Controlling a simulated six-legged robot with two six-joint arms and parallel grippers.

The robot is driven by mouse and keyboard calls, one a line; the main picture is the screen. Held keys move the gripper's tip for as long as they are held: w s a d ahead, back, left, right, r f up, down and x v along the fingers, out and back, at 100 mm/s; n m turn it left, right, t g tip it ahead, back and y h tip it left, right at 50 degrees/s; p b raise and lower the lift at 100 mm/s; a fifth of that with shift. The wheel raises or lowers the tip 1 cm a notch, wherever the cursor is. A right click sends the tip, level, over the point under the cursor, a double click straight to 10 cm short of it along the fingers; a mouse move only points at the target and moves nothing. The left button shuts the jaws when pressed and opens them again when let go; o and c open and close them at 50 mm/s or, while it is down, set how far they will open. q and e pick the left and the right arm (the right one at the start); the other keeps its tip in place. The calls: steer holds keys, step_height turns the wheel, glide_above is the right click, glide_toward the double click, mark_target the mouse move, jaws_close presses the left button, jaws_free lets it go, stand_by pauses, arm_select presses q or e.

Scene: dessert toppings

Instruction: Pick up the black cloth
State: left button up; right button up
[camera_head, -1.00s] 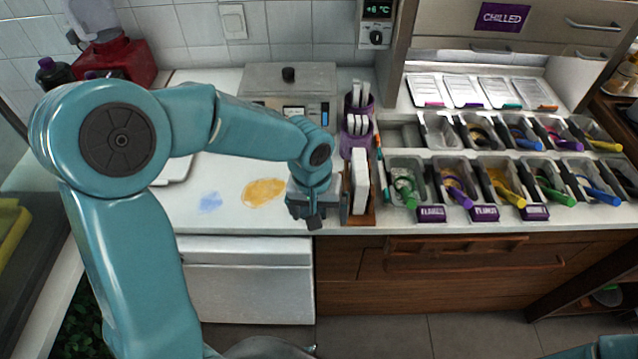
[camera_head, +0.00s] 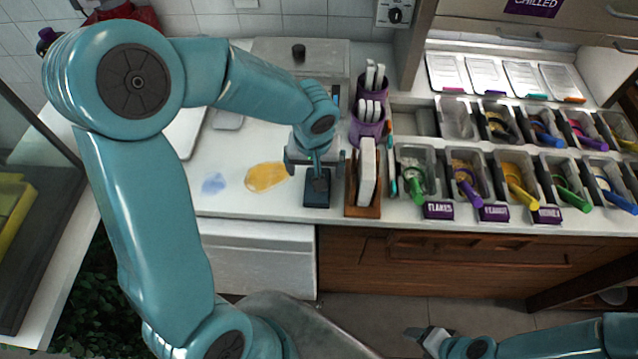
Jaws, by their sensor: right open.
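A dark, almost black-blue rectangular item (camera_head: 317,201), which looks like the black cloth, lies at the front edge of the white counter (camera_head: 240,207). My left gripper (camera_head: 316,172) is directly above it, pointing down, and covers its back part. Whether its fingers are apart or touching the item cannot be told. My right gripper (camera_head: 427,337) is low in front of the counter, at the bottom of the view. It is open and empty, well away from the dark item.
A wooden holder (camera_head: 363,209) with a white block stands just right of the dark item. Behind it is a purple cup (camera_head: 367,127). Topping tubs (camera_head: 415,160) with coloured-handled scoops fill the right side. Yellow (camera_head: 266,177) and blue (camera_head: 214,184) stains mark the counter to the left.

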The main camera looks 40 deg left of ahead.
arm_select(q)
step_height(320, 180, down, 3)
steer(key=shift+a+r, duration=0.15)
steer(key=f, duration=0.3)
steer(key=w+f, duration=0.1)
steer(key=f, duration=0.1)
steer(key=shift+p, duration=0.3)
steer(key=c, duration=1.2)
steer(key=shift+s, duration=0.1)
steer(key=shift+r, duration=0.1)
step_height(320, 180, up, 20)
steer(key=shift+f, duration=0.1)
